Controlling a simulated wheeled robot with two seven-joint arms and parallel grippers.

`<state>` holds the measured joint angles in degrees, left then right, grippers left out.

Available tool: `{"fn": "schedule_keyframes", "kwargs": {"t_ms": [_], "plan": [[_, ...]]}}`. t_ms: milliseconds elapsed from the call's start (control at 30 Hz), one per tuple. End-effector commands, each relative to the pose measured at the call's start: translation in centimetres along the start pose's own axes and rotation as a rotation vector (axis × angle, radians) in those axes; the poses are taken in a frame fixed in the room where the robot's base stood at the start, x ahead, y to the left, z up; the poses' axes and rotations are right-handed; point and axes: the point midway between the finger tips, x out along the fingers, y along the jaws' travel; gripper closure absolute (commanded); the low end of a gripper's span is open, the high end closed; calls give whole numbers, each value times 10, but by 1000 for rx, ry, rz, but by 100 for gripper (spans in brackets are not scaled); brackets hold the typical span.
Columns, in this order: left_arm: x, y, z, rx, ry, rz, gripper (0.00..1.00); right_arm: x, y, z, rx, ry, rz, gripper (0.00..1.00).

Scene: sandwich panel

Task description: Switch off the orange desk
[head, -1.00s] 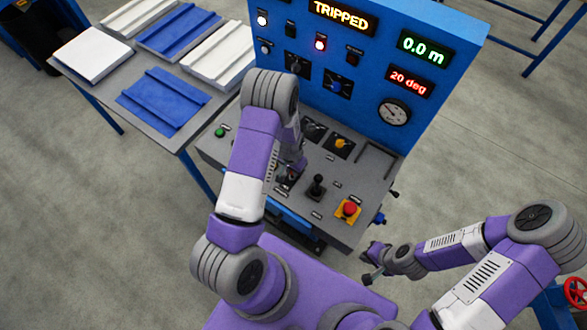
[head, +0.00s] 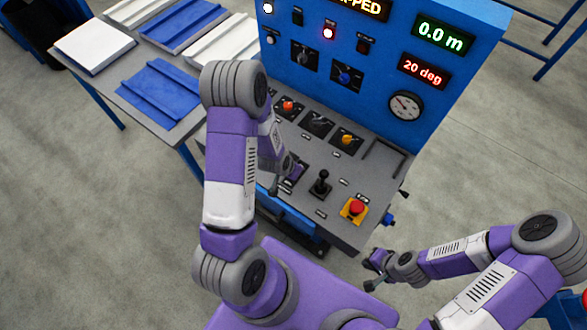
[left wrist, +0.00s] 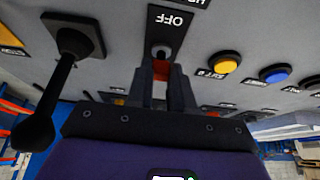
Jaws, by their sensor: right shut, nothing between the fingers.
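The grey desk top (head: 335,220) below the blue panel carries orange knobs, one red-orange (head: 288,105) and one yellow-orange (head: 347,139). My left gripper (left wrist: 161,75) reaches down to the desk beside the joystick. In the left wrist view its dark fingers stand either side of a small red-orange piece (left wrist: 160,70) with a metal tip, at a plate marked OFF (left wrist: 176,20), which appears upside down. I cannot tell whether the fingers touch it. In the head view my left arm partly hides this spot. My right gripper (head: 371,274) is shut and empty, off the desk's front right edge.
A black joystick (head: 320,184) stands close by my left gripper; a red mushroom button (head: 356,208) is on a yellow base to its right. Yellow (left wrist: 226,63) and blue (left wrist: 275,74) buttons lie on the other side. A side table (head: 125,75) holds white and blue panels.

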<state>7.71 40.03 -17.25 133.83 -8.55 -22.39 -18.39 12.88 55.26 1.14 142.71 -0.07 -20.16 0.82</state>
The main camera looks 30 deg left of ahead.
Motion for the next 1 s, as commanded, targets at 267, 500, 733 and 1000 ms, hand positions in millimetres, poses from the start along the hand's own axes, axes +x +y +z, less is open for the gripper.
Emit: {"fn": "schedule_keyframes", "kwargs": {"t_ms": [267, 500, 733, 1000], "plan": [[0, 0, 1, -1, -3, 0, 53, 0, 0, 0, 0, 0, 0, 100], [-4, 0, 0, -1, -1, 0, 53, -1, 0, 0, 0, 0, 0, 100], [-37, 0, -1, -2, 1, -1, 53, -6, -2, 0, 0, 0, 0, 100], [-70, 0, 0, -2, -1, -1, 53, -11, -4, 0, 0, 0, 0, 100]]}}
